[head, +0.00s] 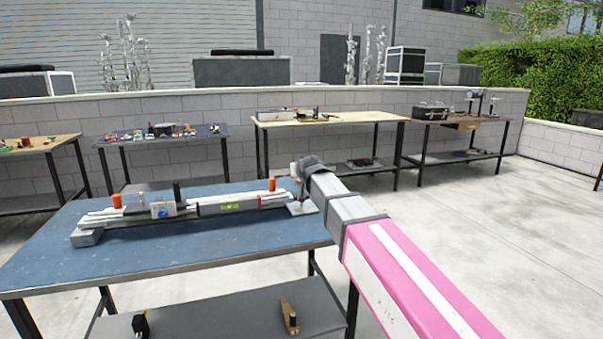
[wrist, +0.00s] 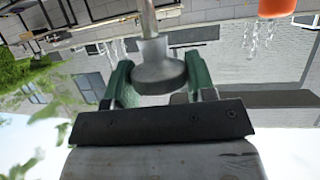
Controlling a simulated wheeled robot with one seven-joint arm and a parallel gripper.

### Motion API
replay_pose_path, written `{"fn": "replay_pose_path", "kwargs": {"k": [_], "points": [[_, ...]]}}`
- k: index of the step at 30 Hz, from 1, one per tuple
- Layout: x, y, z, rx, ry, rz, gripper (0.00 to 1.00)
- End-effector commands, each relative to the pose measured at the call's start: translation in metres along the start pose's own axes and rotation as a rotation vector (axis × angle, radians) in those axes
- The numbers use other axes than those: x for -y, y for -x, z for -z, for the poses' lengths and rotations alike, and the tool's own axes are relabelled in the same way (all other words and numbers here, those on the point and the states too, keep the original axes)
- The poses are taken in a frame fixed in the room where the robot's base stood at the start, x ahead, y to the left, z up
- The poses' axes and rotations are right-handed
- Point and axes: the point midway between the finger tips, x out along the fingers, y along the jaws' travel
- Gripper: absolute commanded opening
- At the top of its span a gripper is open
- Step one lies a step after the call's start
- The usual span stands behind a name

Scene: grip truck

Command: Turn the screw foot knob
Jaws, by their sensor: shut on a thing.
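The screw foot knob (wrist: 159,72) is a grey, round, flared piece on a metal rod, seen in the wrist view. My gripper (wrist: 160,84) has a green finger on each side of it and is shut on it. In the head view the foot (head: 303,208) is a light plate at the right end of the long grey rail device (head: 228,207), which lies on the blue table (head: 190,258). My arm reaches in from the right to that end. In the head view my gripper hides the knob.
Orange knobs stand at the left (head: 117,201) and right (head: 272,184) of the device. A grey lower shelf (head: 225,318) holds small items. Several other workbenches stand along the block wall (head: 270,105). The floor at the right is clear.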

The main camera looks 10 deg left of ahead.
Motion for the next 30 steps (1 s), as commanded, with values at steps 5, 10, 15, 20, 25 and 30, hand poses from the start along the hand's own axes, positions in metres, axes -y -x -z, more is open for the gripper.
{"fn": "replay_pose_path", "kwargs": {"k": [5,10,15,20,25,30], "points": [[0.0006,0.0003,-0.0002,0.001,-0.009,-0.016,0.27],[0.0004,0.0003,-0.0003,0.002,-0.01,-0.02,0.27],[0.0003,0.0003,-0.0005,0.002,-0.011,-0.02,0.27],[0.0003,0.0003,-0.0006,0.002,-0.011,-0.019,0.73],[0.0002,0.0001,-0.0004,0.002,-0.01,-0.019,0.73],[0.0001,0.0019,-0.0004,0.002,-0.01,-0.019,0.73]]}}
